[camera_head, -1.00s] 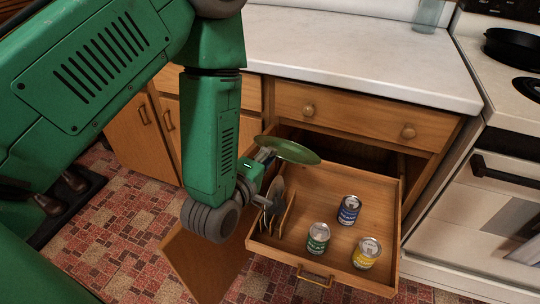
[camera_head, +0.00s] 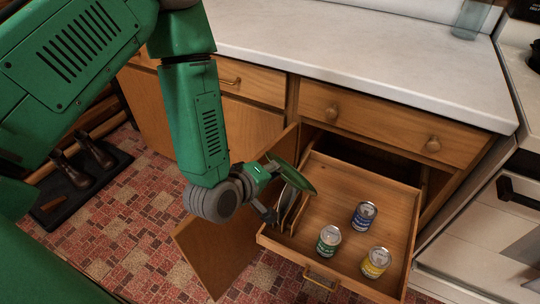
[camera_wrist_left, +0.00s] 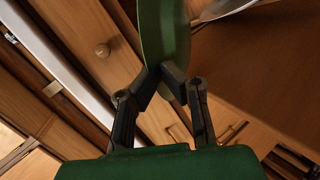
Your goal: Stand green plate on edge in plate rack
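The green plate (camera_head: 297,179) is steeply tilted above the left side of an open drawer (camera_head: 360,190). My left gripper (camera_head: 272,170) is shut on its edge. In the left wrist view the plate (camera_wrist_left: 162,35) stands nearly edge-on between the black fingertips (camera_wrist_left: 172,84). The plate rack (camera_head: 291,222) is at the drawer's left end, partly hidden by the plate and my gripper. A pale plate (camera_head: 286,205) stands in it; it also shows in the left wrist view (camera_wrist_left: 228,8). Whether the green plate touches the rack is unclear. My right gripper is out of view.
A blue can (camera_head: 364,215), a green can (camera_head: 328,241) and a yellow can (camera_head: 375,262) stand in the drawer, right of the rack. A cabinet door (camera_head: 215,245) hangs open at left. The white countertop (camera_head: 360,70) is mostly clear. A stove (camera_head: 490,230) stands at right.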

